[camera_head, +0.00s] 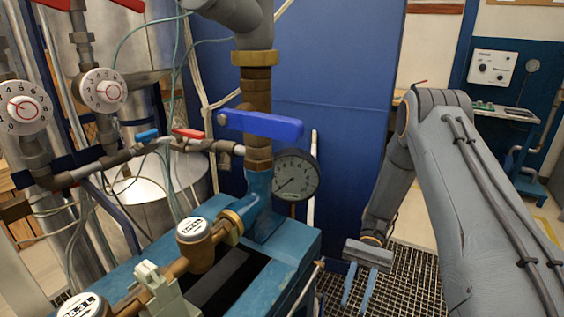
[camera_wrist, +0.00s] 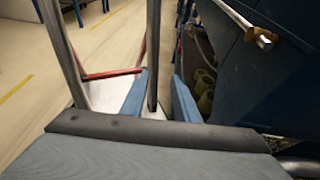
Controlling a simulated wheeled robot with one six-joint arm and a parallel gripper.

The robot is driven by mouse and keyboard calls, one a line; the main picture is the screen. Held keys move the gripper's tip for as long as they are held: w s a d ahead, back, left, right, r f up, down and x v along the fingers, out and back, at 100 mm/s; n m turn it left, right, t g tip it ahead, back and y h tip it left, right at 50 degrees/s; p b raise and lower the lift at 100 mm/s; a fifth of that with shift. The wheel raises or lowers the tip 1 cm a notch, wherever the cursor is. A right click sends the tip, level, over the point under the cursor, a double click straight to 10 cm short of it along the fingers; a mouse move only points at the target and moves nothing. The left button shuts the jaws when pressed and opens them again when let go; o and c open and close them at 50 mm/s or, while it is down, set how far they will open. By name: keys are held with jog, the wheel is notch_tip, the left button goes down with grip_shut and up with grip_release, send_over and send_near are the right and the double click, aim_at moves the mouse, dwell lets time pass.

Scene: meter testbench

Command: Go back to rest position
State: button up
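My gripper (camera_head: 357,288) hangs at the lower middle of the head view, pointing down over the floor grating, to the right of the blue bench. Its two blue fingers stand apart with nothing between them. In the wrist view the blue fingers of my gripper (camera_wrist: 158,98) also show spread apart, with a metal post crossing the view behind them. My grey arm reaches in from the right of the head view and bends down to the gripper.
The blue testbench (camera_head: 290,262) carries pipes, a blue-handled valve (camera_head: 262,125), a pressure gauge (camera_head: 296,175) and brass meters (camera_head: 195,245). Two white dials (camera_head: 103,90) stand at left. Floor grating (camera_head: 410,280) lies below my gripper. A blue panel (camera_head: 335,90) stands behind the bench.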

notch_tip(320, 180, up, 16)
jog(key=s+d+n+t+h, duration=0.1)
jog(key=n+t+h, duration=0.2)
jog(key=t, duration=0.5)
jog(key=s+n+t+h, duration=0.2)
jog(key=t+h, duration=0.1)
jog(key=t, duration=0.4)
jog(key=s+a+f+n+g+b, duration=0.35)
jog(key=a+f+b, duration=0.55)
jog(key=f+b, duration=0.95)
jog(key=d+r+m+p, duration=0.3)
jog(key=d+r+p, duration=0.6)
jog(key=r+p, duration=0.5)
jog(key=shift+s+r+t+p, duration=0.2)
jog(key=shift+s+t+p, duration=0.1)
jog(key=shift+t+p, duration=0.15)
jog(key=shift+d+m, duration=0.1)
jog(key=shift+m, duration=0.15)
